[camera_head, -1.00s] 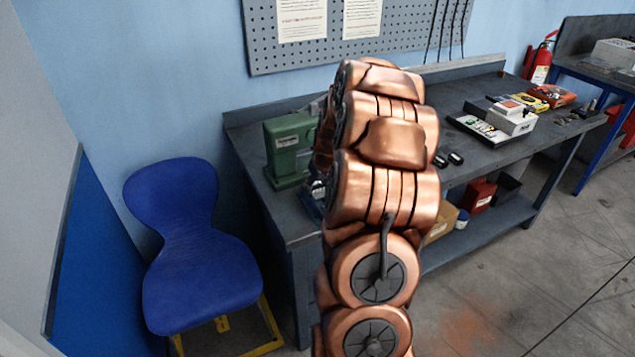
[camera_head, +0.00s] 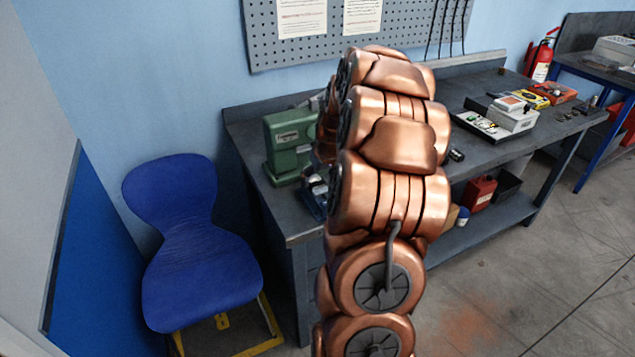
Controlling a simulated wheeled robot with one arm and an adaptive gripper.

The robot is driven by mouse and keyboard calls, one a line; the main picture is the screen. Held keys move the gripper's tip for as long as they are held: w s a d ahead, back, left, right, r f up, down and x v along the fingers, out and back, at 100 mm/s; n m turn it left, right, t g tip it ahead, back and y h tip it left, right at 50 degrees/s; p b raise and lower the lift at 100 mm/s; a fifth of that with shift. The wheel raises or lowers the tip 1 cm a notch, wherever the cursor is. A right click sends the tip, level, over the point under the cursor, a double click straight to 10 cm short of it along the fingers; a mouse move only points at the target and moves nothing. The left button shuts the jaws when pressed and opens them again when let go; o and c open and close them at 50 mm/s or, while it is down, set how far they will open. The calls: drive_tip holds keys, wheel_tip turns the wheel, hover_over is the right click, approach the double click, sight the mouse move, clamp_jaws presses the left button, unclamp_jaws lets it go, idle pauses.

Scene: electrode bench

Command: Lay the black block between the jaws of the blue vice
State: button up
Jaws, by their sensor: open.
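The blue vice (camera_head: 314,196) shows only in part, at the left front of the grey workbench, just left of my copper arm. Its jaws are hard to make out, and the arm hides much of it. A small black piece (camera_head: 457,155) lies on the bench just right of my arm. I cannot tell whether it is the black block. My gripper is hidden behind my own arm.
A green machine (camera_head: 290,145) stands on the workbench (camera_head: 480,95) beside the vice. Several boxes and a white case (camera_head: 514,118) crowd its right part. A blue chair (camera_head: 195,245) stands left of the bench. The floor at the right is clear.

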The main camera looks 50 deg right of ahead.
drive_tip(key=b+v, duration=0.3)
drive_tip(key=v, duration=0.7)
drive_tip(key=s+a+n+g+y, duration=0.1)
drive_tip(key=s+a, duration=0.2)
drive_tip(key=a, duration=0.8)
drive_tip(key=s+a+n+g+y, duration=0.1)
drive_tip(key=s+a, duration=0.1)
drive_tip(key=a, duration=1)
drive_tip(key=s+a+f+n+g, duration=0.1)
drive_tip(key=s+a+f+g, duration=0.1)
drive_tip(key=s+a, duration=0.4)
drive_tip(key=s+a+f+g, duration=0.2)
drive_tip(key=s+a, duration=0.5)
drive_tip(key=s, duration=0.7)
drive_tip(key=shift+s+f+n+h+p, duration=0.2)
drive_tip(key=shift+s+n+h+p, duration=0.1)
drive_tip(key=shift+s+n, duration=0.1)
